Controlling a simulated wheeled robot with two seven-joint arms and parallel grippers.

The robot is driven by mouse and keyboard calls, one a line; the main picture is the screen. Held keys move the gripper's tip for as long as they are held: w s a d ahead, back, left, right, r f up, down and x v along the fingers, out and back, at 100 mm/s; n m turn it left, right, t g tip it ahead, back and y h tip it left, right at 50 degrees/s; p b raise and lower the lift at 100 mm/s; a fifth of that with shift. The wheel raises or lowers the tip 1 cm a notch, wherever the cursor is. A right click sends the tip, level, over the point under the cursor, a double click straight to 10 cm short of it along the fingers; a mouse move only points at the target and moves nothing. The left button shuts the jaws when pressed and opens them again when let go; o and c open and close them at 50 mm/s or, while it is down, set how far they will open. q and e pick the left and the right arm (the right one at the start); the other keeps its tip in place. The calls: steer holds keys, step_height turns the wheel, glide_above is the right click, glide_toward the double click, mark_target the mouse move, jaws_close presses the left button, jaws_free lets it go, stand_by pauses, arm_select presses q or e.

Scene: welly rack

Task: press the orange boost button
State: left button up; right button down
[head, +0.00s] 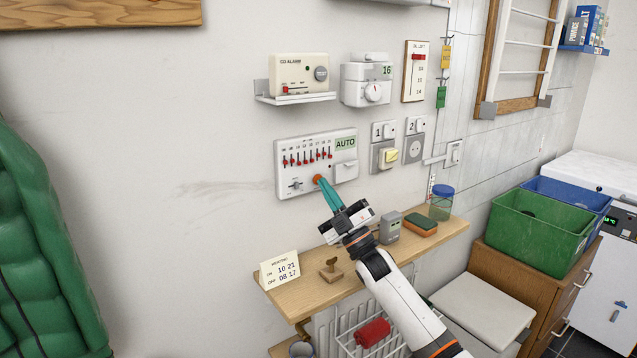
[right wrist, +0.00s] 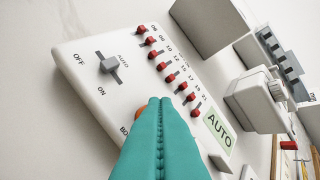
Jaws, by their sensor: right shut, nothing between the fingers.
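The orange boost button (head: 317,178) is on the lower middle of a white timer panel (head: 287,160) on the wall. In the right wrist view only a sliver of the orange button (right wrist: 139,113) shows beside my fingers, which hide the rest. My right gripper (head: 319,182) is shut and empty, its teal fingertips at the button. In the right wrist view the closed fingertips (right wrist: 160,102) overlap the button; I cannot tell whether they touch it or how far it is pushed in. My left gripper is not in view.
The panel also has red sliders (right wrist: 167,66), an OFF/AUTO/ON switch (right wrist: 109,66) and an AUTO display (head: 346,143). A wooden shelf (head: 318,255) below holds a card (head: 279,269), a wooden stamp-like piece (head: 331,270), a grey device (head: 390,227), a sponge (head: 421,223) and a jar (head: 441,205).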

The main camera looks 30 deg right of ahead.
steer(key=shift+w, duration=0.3)
stand_by(0.6)
steer(key=shift+s, duration=0.75)
steer(key=s+p, duration=0.2)
steer(key=s, duration=0.3)
steer(key=shift+d, duration=0.2)
stand_by(0.3)
stand_by(1.0)
